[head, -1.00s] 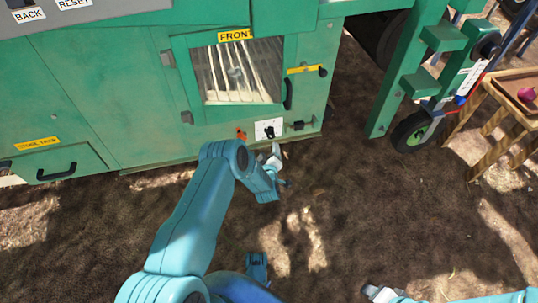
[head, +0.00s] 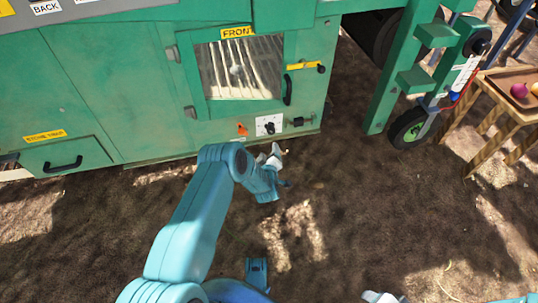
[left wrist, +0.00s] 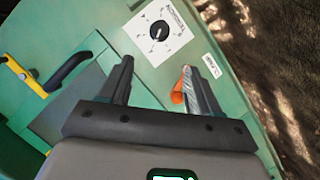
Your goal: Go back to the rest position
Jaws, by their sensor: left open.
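My left gripper (head: 276,156) is in front of the lower part of the green machine (head: 120,90), just below its white dial plate (head: 262,121). In the left wrist view my left gripper (left wrist: 158,66) is open, with nothing held between its two dark fingers. The black knob (left wrist: 160,31) on the white plate lies ahead of the fingers. An orange part (left wrist: 178,94) shows beside the right finger; I cannot tell whether they touch. Only a small piece of my right gripper (head: 384,297) shows at the bottom edge, and its fingers are not clear.
The machine's front door has a window (head: 240,70) and a black handle (head: 287,90). A wheel (head: 410,128) stands to its right. A wooden table (head: 490,118) with a tray of onions is at the far right. The dirt ground between is clear.

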